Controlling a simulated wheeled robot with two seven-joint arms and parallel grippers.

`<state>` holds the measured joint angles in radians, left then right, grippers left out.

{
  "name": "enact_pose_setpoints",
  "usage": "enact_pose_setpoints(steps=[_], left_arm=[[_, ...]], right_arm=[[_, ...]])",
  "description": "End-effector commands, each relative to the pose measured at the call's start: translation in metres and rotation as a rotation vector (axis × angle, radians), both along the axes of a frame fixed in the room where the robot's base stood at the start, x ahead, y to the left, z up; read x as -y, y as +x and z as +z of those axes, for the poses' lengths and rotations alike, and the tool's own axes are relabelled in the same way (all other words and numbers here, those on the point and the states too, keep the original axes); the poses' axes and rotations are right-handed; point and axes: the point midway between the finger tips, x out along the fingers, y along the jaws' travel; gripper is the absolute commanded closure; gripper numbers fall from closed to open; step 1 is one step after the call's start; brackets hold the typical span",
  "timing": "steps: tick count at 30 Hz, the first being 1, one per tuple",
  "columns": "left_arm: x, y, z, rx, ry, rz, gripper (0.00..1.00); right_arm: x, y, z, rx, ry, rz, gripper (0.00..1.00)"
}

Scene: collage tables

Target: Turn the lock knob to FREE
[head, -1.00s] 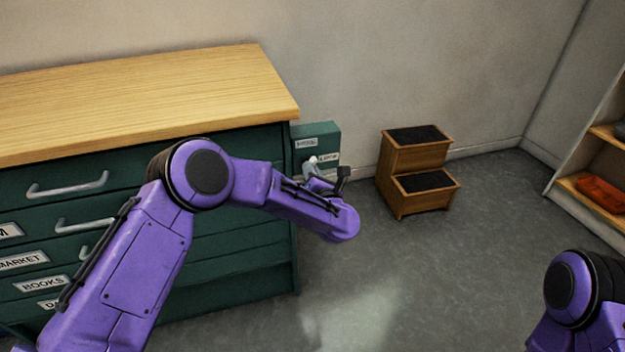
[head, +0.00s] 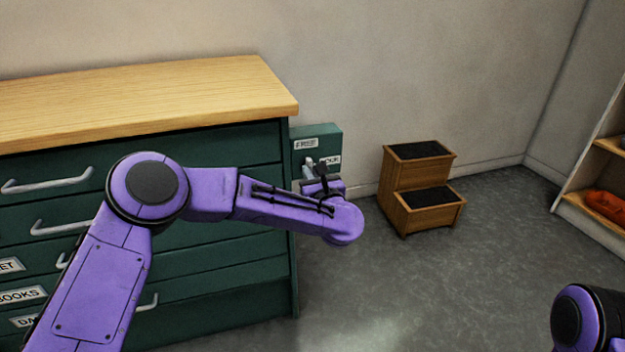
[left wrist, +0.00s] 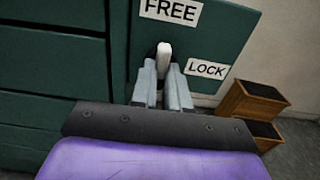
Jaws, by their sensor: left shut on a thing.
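The lock knob (left wrist: 164,58) is a small pale bar on the front of a green box (left wrist: 233,38) beside the drawer cabinet. In the left wrist view it stands nearly upright, its upper end just under the FREE label (left wrist: 170,11). The LOCK label (left wrist: 207,69) is to its lower right. My left gripper (left wrist: 163,66) is shut on the knob, one grey finger on each side. In the head view my left gripper (head: 312,166) reaches the box front, and the wrist partly hides the knob. My right gripper is out of view.
The green drawer cabinet (head: 235,155) with a wooden top stands directly left of the box. A wooden step stool (head: 425,170) is on the floor to the right. A shelf (head: 590,207) holding an orange-red item is at far right. The floor between is clear.

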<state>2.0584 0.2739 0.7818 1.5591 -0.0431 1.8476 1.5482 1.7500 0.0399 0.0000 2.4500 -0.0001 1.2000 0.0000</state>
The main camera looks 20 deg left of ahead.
Motion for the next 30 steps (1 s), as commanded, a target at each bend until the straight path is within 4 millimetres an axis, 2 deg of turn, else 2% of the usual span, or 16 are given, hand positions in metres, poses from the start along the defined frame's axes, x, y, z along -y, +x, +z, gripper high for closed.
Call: enact_pose_setpoints(steps=[15, 16, 18, 26, 30], left_arm=[[0.001, 0.0, 0.0, 0.009, -0.015, -0.002, 1.0], [0.001, 0.0, 0.0, 0.009, -0.015, -0.002, 0.75], [0.001, 0.0, 0.0, 0.008, -0.014, -0.002, 0.6], [0.0, -0.001, 0.0, 0.008, -0.013, 0.0, 0.6], [0.01, -0.013, 0.001, 0.008, -0.012, -0.004, 0.6]], right_arm=[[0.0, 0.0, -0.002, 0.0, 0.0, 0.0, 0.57], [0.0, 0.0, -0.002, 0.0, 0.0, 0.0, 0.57], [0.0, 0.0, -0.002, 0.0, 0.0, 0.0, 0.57], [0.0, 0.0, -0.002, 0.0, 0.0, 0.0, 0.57], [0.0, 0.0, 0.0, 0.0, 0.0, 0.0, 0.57]])
